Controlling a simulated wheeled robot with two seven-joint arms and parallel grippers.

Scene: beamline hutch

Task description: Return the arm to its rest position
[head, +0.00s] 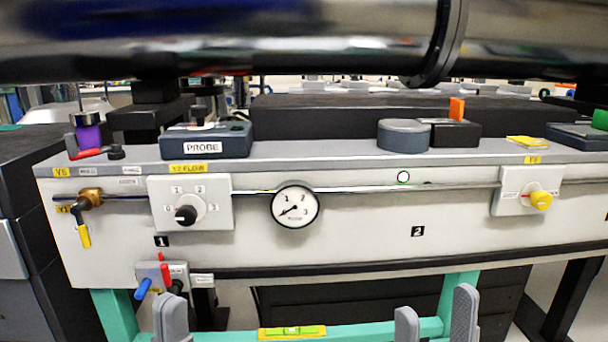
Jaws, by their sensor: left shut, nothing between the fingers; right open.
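My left gripper (171,316) shows at the bottom left of the head view, in front of the bench. Its grey fingers are together with nothing between them. My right gripper (436,322) shows at the bottom, right of centre. Its two grey fingers stand apart and nothing is seen between them. Only the finger ends of both grippers are in view; the arms behind them are out of the picture. Neither gripper is seen holding anything.
A large shiny pipe (220,40) crosses above. A yellow level (292,332) shows below.

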